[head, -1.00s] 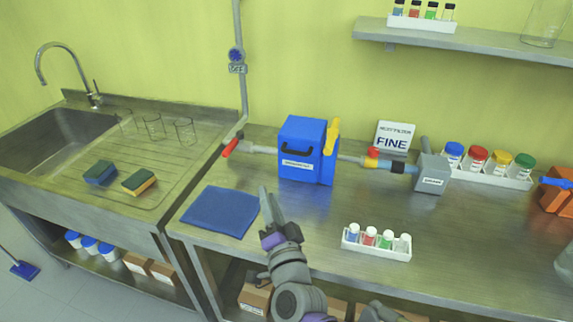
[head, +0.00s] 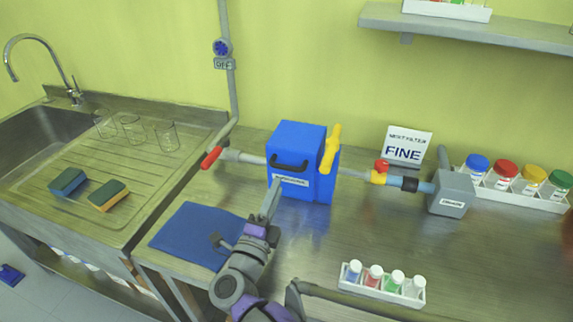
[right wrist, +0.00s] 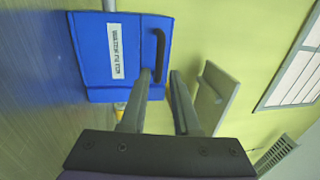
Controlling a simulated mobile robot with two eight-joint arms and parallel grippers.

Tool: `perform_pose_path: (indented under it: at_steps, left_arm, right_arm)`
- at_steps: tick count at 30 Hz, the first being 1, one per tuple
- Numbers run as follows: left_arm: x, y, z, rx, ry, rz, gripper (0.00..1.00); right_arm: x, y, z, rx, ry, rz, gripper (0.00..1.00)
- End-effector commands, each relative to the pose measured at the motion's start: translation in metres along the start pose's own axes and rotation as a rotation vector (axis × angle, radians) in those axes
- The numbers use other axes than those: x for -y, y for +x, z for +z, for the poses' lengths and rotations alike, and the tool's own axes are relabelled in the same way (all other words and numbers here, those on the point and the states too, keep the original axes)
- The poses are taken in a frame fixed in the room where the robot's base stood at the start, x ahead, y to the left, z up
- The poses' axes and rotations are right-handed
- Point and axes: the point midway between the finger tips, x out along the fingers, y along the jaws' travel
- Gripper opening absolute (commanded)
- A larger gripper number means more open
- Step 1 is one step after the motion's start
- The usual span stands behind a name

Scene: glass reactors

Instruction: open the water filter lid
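The water filter is a blue box (head: 318,185) with a white label and a dark handle (head: 291,165) on its front. It stands upright on the steel bench and its lid looks closed. A yellow lever (head: 331,149) sits on its right side. My right gripper (head: 270,200) is just in front of the box, below the handle. In the right wrist view the box (right wrist: 110,70) and its handle (right wrist: 159,52) appear turned sideways. There the fingers (right wrist: 160,76) are apart and empty, with the handle just beyond their tips. My left gripper is not in view.
Pipes join the box on both sides, with a red valve handle (head: 211,158) at left and a grey unit (head: 452,193) at right. A blue cloth (head: 190,233) lies left of my arm. A white rack of small bottles (head: 382,289) stands at the front right.

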Motion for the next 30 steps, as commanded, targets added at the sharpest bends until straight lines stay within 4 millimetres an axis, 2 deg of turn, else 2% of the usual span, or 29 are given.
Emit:
perform_pose_path:
  at_steps: [1, 6, 12, 24, 29, 30]
  left_arm:
    - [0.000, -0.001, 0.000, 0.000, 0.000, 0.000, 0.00]
    - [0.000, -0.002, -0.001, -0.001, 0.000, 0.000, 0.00]
    - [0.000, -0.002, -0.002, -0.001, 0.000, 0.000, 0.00]
    - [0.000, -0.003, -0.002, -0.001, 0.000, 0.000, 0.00]
    - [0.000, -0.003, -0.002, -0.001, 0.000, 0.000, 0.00]
    - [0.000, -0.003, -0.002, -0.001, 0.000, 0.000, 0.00]
  right_arm:
    - [0.000, 0.012, -0.001, -0.005, -0.002, -0.001, 0.30]
    - [0.000, 0.044, -0.001, -0.004, -0.002, 0.000, 0.30]
    - [0.000, 0.069, 0.000, -0.001, -0.001, -0.001, 0.30]
    - [0.000, 0.076, 0.000, 0.000, -0.001, 0.000, 0.30]
    - [0.000, 0.076, 0.000, 0.000, -0.001, 0.000, 0.01]
    - [0.000, 0.076, 0.000, 0.000, -0.001, 0.000, 0.00]
